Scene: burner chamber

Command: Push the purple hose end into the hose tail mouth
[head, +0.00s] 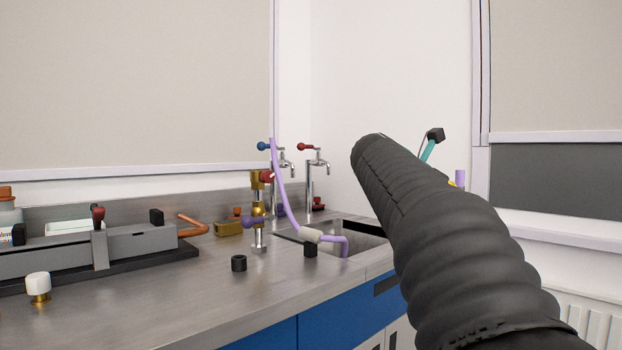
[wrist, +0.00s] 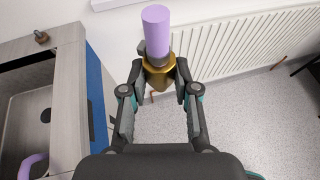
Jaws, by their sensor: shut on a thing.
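My gripper (wrist: 160,76) is shut on a brass-coloured fitting (wrist: 156,78) in the wrist view. A short, straight purple hose end (wrist: 156,30) stands out of the fitting beyond the fingertips. In the head view my arm hides most of the gripper; a teal finger part and a bit of the purple hose end (head: 460,177) show past it. A brass valve (head: 258,205) with a red knob stands on the bench. I cannot tell where the hose tail mouth is.
The sink (head: 355,232) with two chrome taps (head: 310,175) lies left of my arm. A grey apparatus (head: 100,245), a white-topped knob (head: 38,287) and a black cap (head: 239,263) sit on the steel bench.

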